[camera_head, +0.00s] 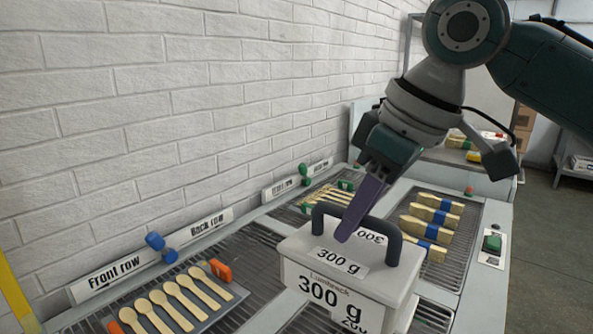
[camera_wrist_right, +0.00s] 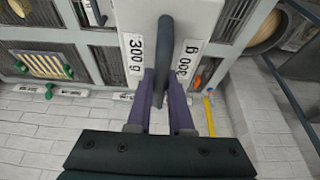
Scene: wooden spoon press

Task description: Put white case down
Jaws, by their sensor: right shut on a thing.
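The white case (camera_head: 297,262) is a box marked "300 g" with a dark arched handle (camera_head: 400,243) on top. It stands upright over the slatted bench at the lower middle of the head view. My right gripper (camera_head: 357,222) reaches down from the upper right with purple fingers at the handle. In the right wrist view the fingers (camera_wrist_right: 163,97) are shut on the handle, one on each side, and the case (camera_wrist_right: 185,18) shows beyond them. Whether the case's underside touches the bench is hidden. My left gripper is not in view.
A tray with several wooden spoons (camera_head: 172,304) lies at the lower left, beside the "Front row" sign (camera_head: 112,275). Blue-banded bundles of wooden sticks (camera_head: 432,217) lie to the right of the case. A green button (camera_head: 492,243) is at the bench's right edge. A brick wall stands behind.

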